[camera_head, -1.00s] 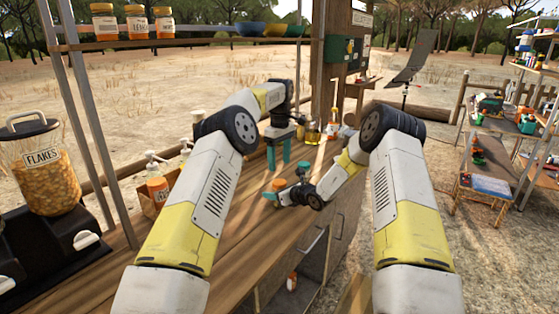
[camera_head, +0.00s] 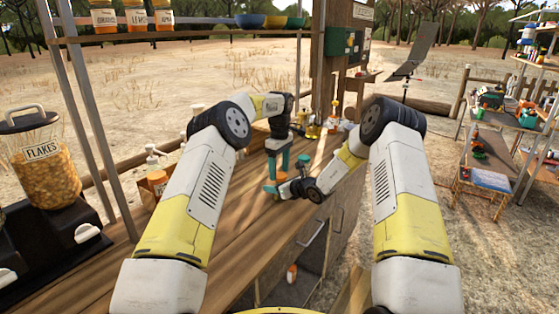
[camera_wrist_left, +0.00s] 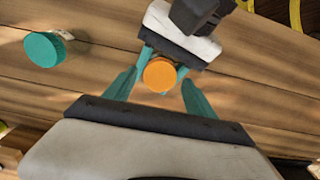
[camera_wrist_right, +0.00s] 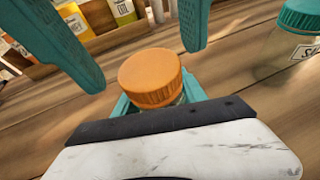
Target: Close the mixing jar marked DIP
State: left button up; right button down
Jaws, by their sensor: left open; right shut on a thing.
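A jar with an orange lid (camera_wrist_right: 152,78) stands upright on the wooden counter; its label is hidden, so I cannot read DIP. My right gripper (camera_head: 274,190) is shut on the jar's body below the lid. The lid also shows from above in the left wrist view (camera_wrist_left: 160,74). My left gripper (camera_head: 277,172) points down over the jar. Its teal fingers are open, one on either side of the lid, with gaps visible in the left wrist view (camera_wrist_left: 160,92). The lid sits on top of the jar; whether it is tight I cannot tell.
A teal-lidded jar (camera_wrist_right: 302,18) with a partly visible label stands close by; it also shows in the left wrist view (camera_wrist_left: 44,50). A box of bottles (camera_wrist_right: 85,22) lies along the counter's back edge. The near counter (camera_head: 225,235) is clear.

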pick_arm(q)
jog(key=shift+f, duration=0.7)
grip_shut()
jog(key=m, duration=0.4)
jog(key=shift+m, duration=0.4)
jog(key=m, duration=0.5)
jog(key=shift+o, duration=0.5)
grip_release()
